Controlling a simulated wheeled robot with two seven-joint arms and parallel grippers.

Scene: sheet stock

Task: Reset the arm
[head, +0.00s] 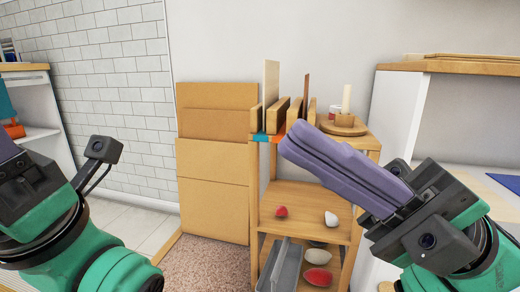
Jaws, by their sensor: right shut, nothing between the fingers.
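My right gripper (296,145) reaches in from the lower right. Its long purple fingers are pressed together and point up and left, with nothing between them. In the picture the fingertips overlap the front of the wooden shelf unit (254,190); whether they touch it I cannot tell. My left gripper (8,150) is at the left edge. Only a small piece of purple finger shows there and its tips are cut off by the frame.
The shelf unit's top holds upright boards (271,85) in a slotted rack and a candle (346,98) on a round wooden stand (343,124). Red and white lumps (331,219) and a grey bin (283,262) sit lower. Cardboard sheets (213,185) lean left of it. A white counter (399,115) stands right.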

